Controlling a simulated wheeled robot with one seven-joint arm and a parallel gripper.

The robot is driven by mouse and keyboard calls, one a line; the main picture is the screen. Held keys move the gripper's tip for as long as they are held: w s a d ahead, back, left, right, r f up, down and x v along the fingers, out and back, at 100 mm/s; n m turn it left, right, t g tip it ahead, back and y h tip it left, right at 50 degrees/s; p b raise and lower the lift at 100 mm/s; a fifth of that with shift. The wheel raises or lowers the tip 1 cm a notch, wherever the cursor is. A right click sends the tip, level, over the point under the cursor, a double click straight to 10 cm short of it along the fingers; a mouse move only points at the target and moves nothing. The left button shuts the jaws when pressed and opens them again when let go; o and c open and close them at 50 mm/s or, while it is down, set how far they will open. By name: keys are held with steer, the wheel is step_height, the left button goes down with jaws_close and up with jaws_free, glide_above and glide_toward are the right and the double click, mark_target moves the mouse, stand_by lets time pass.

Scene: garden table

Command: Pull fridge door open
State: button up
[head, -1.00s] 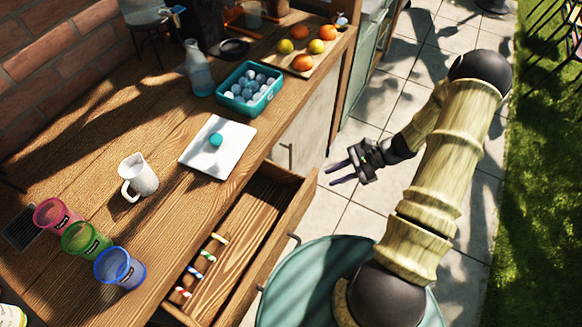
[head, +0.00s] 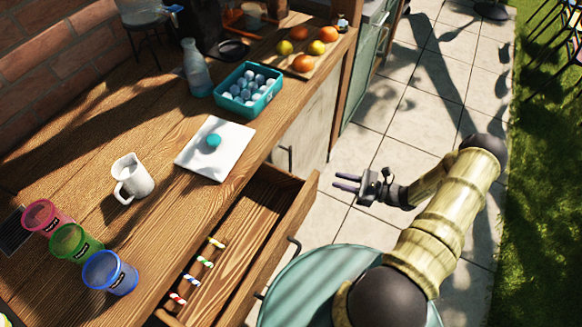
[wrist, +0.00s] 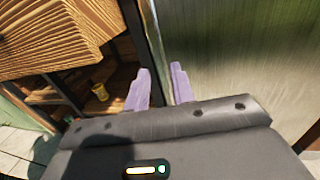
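The pale grey fridge door (head: 305,125) is under the counter, right of the pulled-out drawer, and looks shut. Its dark bar handle (head: 289,157) is near the door's left edge. In the wrist view the door (wrist: 240,60) fills the upper right as a streaked grey-green panel, with a pale upright strip along its left side. My gripper (head: 347,182) is open and empty, to the right of the handle and apart from it, fingers pointing left. In the wrist view its pale fingers (wrist: 160,88) stand apart, with the strip seen between them; I cannot tell the depth there.
The wooden drawer (head: 285,215) stands open left of my gripper, with several striped items inside. A teal round seat (head: 310,285) is below. Paving right is clear.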

mark_target(291, 168)
steer(key=p+x, duration=0.2)
steer(key=x, duration=1.5)
steer(key=shift+a, duration=0.15)
jaws_close()
